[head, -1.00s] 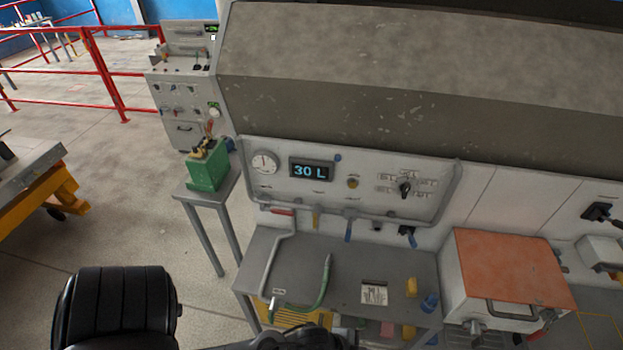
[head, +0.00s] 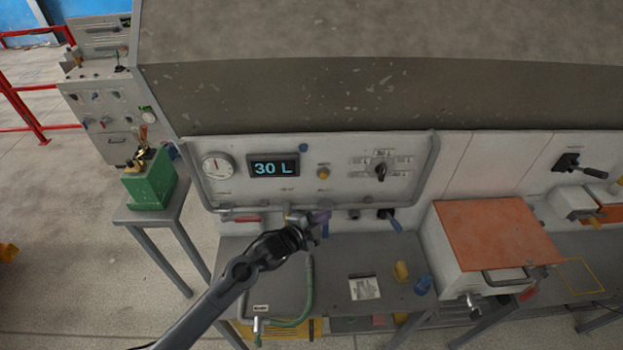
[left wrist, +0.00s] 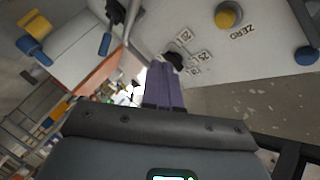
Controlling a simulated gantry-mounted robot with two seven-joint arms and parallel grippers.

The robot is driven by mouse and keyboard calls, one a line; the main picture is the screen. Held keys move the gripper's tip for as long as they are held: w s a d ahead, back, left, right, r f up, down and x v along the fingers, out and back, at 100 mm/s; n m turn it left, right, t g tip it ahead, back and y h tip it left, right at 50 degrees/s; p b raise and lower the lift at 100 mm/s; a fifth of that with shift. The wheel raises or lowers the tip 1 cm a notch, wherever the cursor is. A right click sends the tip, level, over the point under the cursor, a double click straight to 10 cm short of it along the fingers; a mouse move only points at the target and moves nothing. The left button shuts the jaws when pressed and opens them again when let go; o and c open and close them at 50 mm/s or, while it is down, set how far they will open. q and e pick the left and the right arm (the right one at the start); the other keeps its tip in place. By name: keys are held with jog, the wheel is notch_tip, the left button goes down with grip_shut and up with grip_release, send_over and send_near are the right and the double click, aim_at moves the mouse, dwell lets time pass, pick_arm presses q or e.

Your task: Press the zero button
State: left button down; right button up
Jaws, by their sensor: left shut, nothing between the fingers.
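The zero button is a yellow round button (head: 323,173) on the grey control panel (head: 225,190), right of the display reading "30 L" (head: 273,168). In the left wrist view the yellow button (left wrist: 228,15) sits at the top edge beside the printed word ZERO. My left gripper (head: 322,216) is shut and empty, in front of the panel's lower edge and below the button in the picture. Its purple fingers (left wrist: 164,88) are together in the left wrist view and appear apart from the button. My right gripper is not in view.
A black selector knob (head: 380,171) is right of the button, and a small blue knob (head: 303,147) is above it. A round gauge (head: 217,166) is at the left. Blue-handled valves (head: 390,220) stick out below the panel. An orange-topped box (head: 495,235) stands at the right.

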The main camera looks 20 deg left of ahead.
aim_at(324, 175)
pick_arm(q)
jog(key=shift+w+r, duration=0.6)
jog(key=shift+r, duration=0.35)
jog(key=shift+a, duration=0.1)
jog(key=w+a+b, duration=0.3)
jog(key=w+b, duration=0.1)
jog(key=w, duration=0.3)
jog(key=shift+w+a+b, duration=0.4)
dwell(0.8)
dwell(0.6)
